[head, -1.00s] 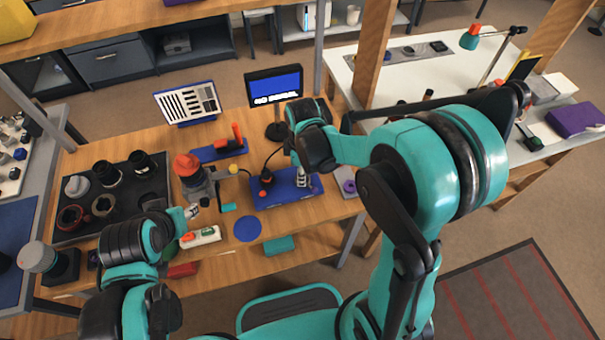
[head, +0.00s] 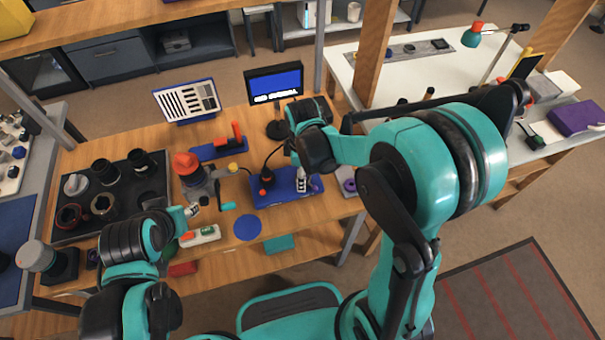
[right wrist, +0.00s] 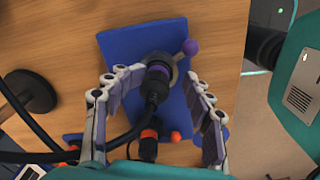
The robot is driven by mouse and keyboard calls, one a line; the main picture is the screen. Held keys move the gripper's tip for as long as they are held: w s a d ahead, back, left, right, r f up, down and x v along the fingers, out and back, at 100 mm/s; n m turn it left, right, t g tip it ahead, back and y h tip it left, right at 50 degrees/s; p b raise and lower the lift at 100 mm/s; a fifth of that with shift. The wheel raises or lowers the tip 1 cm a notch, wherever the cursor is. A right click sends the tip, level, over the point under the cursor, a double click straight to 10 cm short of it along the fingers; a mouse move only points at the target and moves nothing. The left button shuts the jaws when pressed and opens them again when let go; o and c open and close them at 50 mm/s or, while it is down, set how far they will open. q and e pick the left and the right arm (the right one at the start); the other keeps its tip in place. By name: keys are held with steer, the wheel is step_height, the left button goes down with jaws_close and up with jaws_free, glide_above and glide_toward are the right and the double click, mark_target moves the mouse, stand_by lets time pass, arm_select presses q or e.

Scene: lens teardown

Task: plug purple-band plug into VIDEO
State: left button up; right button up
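The purple-band plug (right wrist: 157,82) stands at a grey round socket on the blue board (right wrist: 120,50), its black cable running toward the lower left in the right wrist view. I cannot tell how deep it sits, and the VIDEO label is not readable. My right gripper (right wrist: 160,82) has its fingers spread on both sides of the plug, with gaps to it. In the head view the right gripper (head: 301,180) is low over the blue board (head: 268,198). My left gripper (head: 194,210) is near the orange-topped grey device (head: 190,170); its fingers are too small to judge.
An orange-banded plug (right wrist: 149,138) is close below. The monitor (head: 275,84) behind shows a blue screen with white text. A black tray (head: 125,215) with lens parts lies left. Bare wood shows right of the board.

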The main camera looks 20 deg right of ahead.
steer(key=shift+w, duration=0.1)
steer(key=shift+r, duration=0.1)
step_height(320, 180, up, 12)
steer(key=shift+f, duration=0.1)
stand_by(0.3)
stand_by(0.5)
